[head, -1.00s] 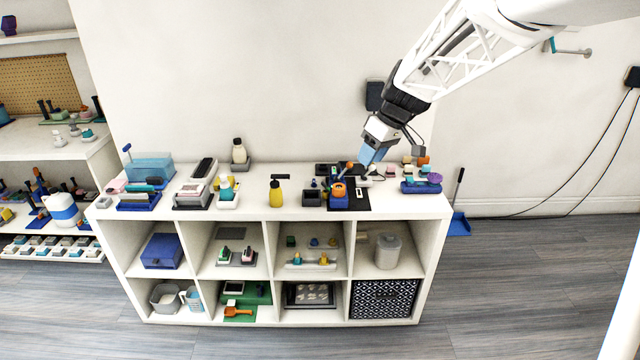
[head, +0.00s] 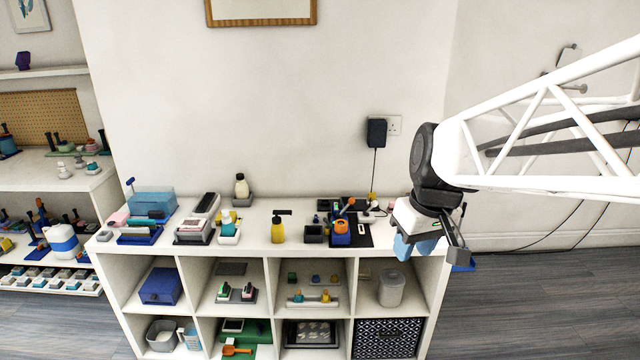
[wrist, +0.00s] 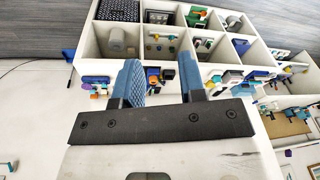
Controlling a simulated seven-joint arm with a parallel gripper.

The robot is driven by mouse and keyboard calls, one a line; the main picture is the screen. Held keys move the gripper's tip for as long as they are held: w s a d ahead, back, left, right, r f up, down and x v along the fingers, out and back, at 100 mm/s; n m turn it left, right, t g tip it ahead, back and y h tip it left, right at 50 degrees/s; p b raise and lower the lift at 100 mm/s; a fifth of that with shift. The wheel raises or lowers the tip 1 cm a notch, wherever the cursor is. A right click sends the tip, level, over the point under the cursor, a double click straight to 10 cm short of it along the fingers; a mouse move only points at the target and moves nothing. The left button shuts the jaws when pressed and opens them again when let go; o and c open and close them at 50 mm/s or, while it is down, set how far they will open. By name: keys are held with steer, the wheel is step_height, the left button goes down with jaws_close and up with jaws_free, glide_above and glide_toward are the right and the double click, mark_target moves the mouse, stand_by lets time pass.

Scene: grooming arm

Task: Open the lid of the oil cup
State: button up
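I cannot tell for certain which item is the oil cup. A small blue and orange container (head: 341,232) stands on a black mat (head: 362,236) at the right of the shelf top, with a stick-like part angled up from it. A small dark open-topped box (head: 315,235) stands left of it. Whether any lid there is open is too small to tell. My gripper (head: 415,250) is right of the mat, in front of the shelf's right end, holding nothing. In the wrist view, my gripper's (wrist: 160,80) blue fingers are apart, with the blue and orange container (wrist: 153,76) seen beyond them.
The white cube shelf (head: 270,262) carries a yellow pump bottle (head: 277,228), a teal box (head: 151,200) and several grooming items. A black plug adapter (head: 376,132) hangs on the wall with a cable down to the shelf top. The air above the shelf's middle is free.

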steer(key=w+a+f+n+h, duration=0.25)
steer(key=w+n, duration=0.65)
steer(key=w, duration=0.5)
steer(key=w+a+f+n+h, duration=0.2)
steer(key=w+f+n+h, duration=0.15)
steer(key=w+n, duration=0.7)
steer(key=n+t+h, duration=0.3)
steer(key=n+h, duration=0.1)
steer(key=n, duration=1.1)
glide_toward(324, 219)
steer(key=shift+w+d+f+m, duration=0.15)
steer(key=shift+d+f+m, duration=0.1)
steer(key=shift+d+f, duration=0.2)
steer(key=shift+d+f, duration=0.1)
steer(key=shift+d, duration=0.05)
steer(key=shift+x, duration=3.7)
